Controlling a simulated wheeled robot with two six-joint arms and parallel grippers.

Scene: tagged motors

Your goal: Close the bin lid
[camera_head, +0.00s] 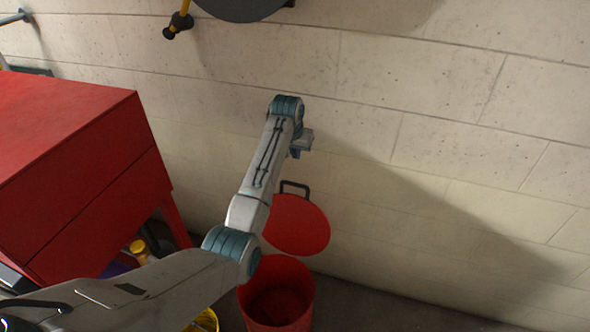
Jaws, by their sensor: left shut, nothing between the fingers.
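The red round bin (300,300) stands on the floor at the bottom centre, its dark inside showing from above. Its red lid (300,226) is open, standing up at the bin's back edge on the wall side. A dark handle (295,184) sticks up at the lid's top edge. My left arm crosses in front of the lid's left part and of the bin's upper left. My left gripper (302,146) is shut and empty, above the lid and its handle, apart from them in the picture. Its fingertips are small and partly hidden. My right gripper is out of view.
A red cabinet (75,150) fills the left side. A yellow container (205,321) stands left of the bin, partly hidden by my arm. A pale block wall (440,150) rises behind the bin. The floor (370,305) right of the bin is clear.

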